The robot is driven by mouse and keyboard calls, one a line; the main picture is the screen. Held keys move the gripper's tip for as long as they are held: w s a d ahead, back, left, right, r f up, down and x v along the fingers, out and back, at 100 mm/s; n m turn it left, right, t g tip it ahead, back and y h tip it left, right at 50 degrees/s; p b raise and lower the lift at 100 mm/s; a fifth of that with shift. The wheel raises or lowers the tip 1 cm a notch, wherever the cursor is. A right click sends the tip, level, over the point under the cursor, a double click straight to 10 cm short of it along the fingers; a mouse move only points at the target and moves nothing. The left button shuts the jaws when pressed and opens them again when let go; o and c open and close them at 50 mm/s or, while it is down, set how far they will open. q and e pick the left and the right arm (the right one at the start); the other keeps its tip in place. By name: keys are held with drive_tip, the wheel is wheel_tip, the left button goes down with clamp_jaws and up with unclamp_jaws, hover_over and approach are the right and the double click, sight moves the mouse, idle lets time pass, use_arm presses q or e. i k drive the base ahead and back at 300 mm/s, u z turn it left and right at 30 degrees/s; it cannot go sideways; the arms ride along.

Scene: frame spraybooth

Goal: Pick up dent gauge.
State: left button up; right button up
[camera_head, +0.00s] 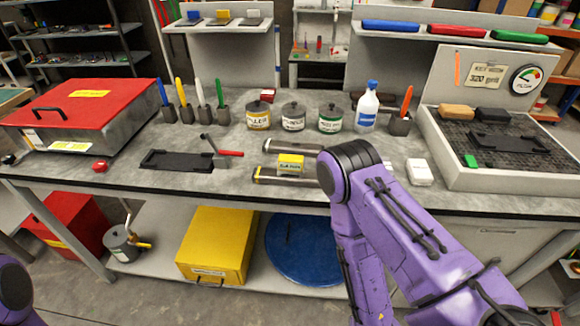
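I cannot tell for sure which item is the dent gauge. Long metal bars lie mid-bench: a front bar with yellow-marked end (268,174) and a shorter one behind it (280,145). A yellow labelled box (290,164) sits by the front bar. My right arm hides the right part of the bars. A small upright tool with a red handle (229,153) stands left of them, by a black tray (165,159). My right arm crosses the front of the bench and bends down below its edge; its gripper is out of sight. Only a bit of my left arm shows, at lower left.
A red-lidded case (85,105) fills the bench's left. Below are a yellow box (215,245) and blue disc (300,250).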

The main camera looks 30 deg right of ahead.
sight(288, 164)
drive_tip(key=u, duration=1.6)
drive_tip(key=k, duration=0.95)
drive_tip(key=z, duration=1.5)
drive_tip(key=i, duration=0.5)
